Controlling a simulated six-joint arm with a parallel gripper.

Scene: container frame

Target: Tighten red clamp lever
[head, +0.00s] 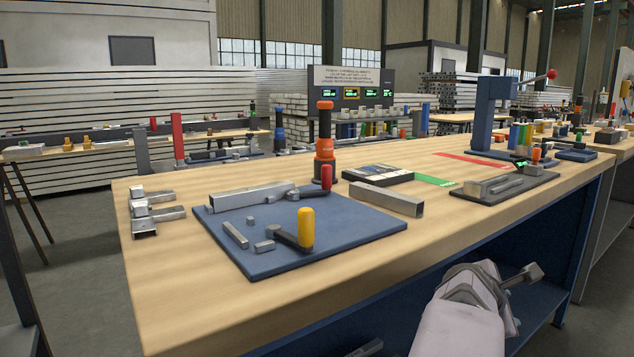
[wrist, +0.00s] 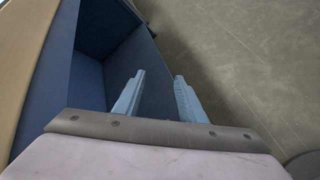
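The red clamp lever (head: 326,177) stands upright at the back of a blue plate (head: 345,234) on the wooden workbench. A dark arm joins it to a long metal bar (head: 250,196) on the plate. A yellow-handled lever (head: 306,228) stands nearer the front of the same plate. My gripper (head: 523,274) is low at the bench's front right, well apart from the levers. In the wrist view its two pale blue fingers (wrist: 157,97) are spread with nothing between them. The clamp levers are not in the wrist view.
An orange and black tool (head: 325,145) stands just behind the red lever. A square metal tube (head: 386,199) lies to the right of the plate. Short metal pieces (head: 152,212) lie at left. A blue press (head: 490,112) stands further right. The bench's front left is clear.

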